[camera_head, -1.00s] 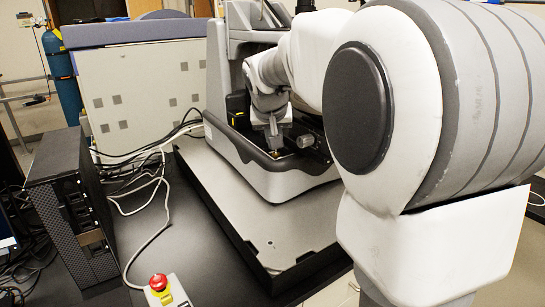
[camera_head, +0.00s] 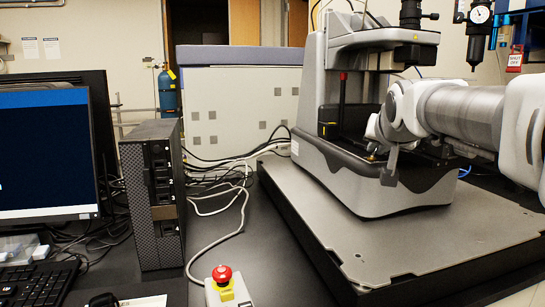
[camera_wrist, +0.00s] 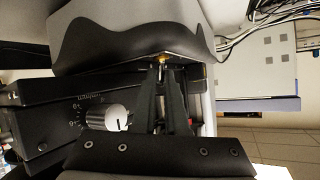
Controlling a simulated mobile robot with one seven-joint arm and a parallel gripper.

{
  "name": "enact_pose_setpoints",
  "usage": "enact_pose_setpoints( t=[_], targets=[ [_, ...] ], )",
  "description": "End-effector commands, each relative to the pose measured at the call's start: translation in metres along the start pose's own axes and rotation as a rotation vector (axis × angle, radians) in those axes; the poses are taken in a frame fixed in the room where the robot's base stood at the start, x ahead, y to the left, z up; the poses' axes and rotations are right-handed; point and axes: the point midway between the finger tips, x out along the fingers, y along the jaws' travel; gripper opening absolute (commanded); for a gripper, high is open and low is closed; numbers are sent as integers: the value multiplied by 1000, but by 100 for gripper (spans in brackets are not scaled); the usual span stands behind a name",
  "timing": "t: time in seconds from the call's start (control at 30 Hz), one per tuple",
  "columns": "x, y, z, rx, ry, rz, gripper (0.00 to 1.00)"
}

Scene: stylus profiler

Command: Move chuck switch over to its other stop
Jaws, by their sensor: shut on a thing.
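The chuck switch (camera_wrist: 162,61) is a small brass-coloured lever at the front of the stylus profiler (camera_head: 375,195), beside its dark curved front rim. In the wrist view, the two dark fingers of my gripper (camera_wrist: 161,70) converge with their tips shut on it. The fingers hide most of the lever, so I cannot tell which stop it rests at. In the head view, my gripper (camera_head: 385,166) reaches into the profiler's open front from the right, and a small brass spot shows beside it.
A silver knob (camera_wrist: 107,117) with a printed dial sits close beside my fingers. A red emergency button (camera_head: 222,274), a black computer tower (camera_head: 152,195) and a monitor (camera_head: 45,155) stand to the left. The grey base plate (camera_head: 440,240) is clear in front.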

Motion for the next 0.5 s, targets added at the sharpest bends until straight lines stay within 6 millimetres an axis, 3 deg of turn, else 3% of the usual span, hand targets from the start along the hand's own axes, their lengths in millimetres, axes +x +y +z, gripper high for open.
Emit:
enact_pose_setpoints(
  t=[0.5],
  targets=[
    [-1, 1, 0, 15, 32, -16, 0]
  ],
)
